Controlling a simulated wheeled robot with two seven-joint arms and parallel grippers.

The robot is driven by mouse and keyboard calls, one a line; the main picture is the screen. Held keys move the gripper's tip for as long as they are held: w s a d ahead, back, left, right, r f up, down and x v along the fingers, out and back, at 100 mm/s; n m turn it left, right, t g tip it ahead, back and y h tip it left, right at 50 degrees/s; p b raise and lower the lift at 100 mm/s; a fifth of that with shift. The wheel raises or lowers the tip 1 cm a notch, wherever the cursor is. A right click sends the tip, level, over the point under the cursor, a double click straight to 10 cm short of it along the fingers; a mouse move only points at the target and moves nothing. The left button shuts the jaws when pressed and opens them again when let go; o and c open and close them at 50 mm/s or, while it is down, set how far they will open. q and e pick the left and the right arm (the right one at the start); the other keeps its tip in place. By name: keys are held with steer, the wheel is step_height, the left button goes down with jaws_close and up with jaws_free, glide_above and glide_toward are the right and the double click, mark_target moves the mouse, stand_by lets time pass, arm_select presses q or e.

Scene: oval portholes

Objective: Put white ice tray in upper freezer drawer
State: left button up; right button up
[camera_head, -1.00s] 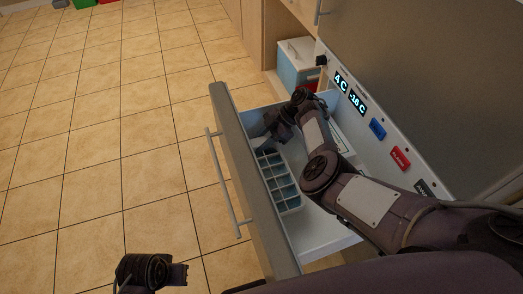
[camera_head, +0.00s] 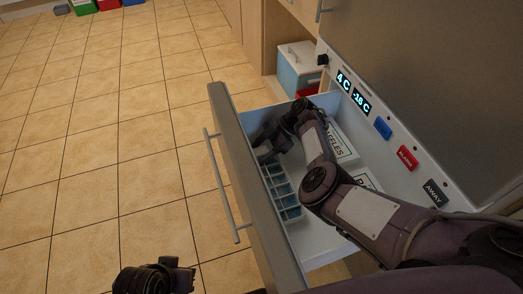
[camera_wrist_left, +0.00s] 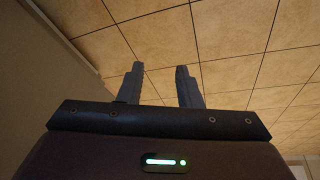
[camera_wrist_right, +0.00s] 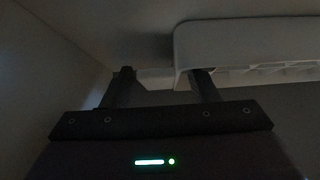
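The white ice tray (camera_head: 284,196) lies in the open drawer (camera_head: 305,240), along the inside of its front panel, and looks pale blue there. My right arm reaches over the drawer. My right gripper (camera_head: 262,148) is down inside it at the tray's far end, partly hidden by my own wrist. In the right wrist view the fingers (camera_wrist_right: 163,85) stand apart. The tray's pale end (camera_wrist_right: 245,45) shows beyond and beside the right finger; I cannot tell whether they touch. My left gripper (camera_wrist_left: 160,85) is open and empty above the floor, outside the drawer.
Boxes, one labelled waffles (camera_head: 343,143), lie in the drawer behind my right arm. A blue-and-white cooler (camera_head: 297,65) stands in a cabinet opening beyond the drawer.

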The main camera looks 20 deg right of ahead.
steer(key=shift+r, duration=0.1)
steer(key=shift+d+r, duration=0.25)
steer(key=p+v, duration=0.2)
steer(key=v, duration=0.4)
steer(key=shift+d+r, duration=0.25)
steer(key=shift+d, duration=0.05)
arm_select(q)
steer(key=shift+s+a+r+n+g+y, duration=0.2)
steer(key=shift+s+a+g+y, duration=0.1)
steer(key=shift+a, duration=0.3)
steer(key=shift+s+a+r+n+g+y, duration=0.1)
steer(key=shift+s+a+r+g+y, duration=0.15)
steer(key=shift+a, duration=0.35)
steer(key=shift+f, duration=0.1)
arm_select(e)
steer(key=shift+s, duration=0.1)
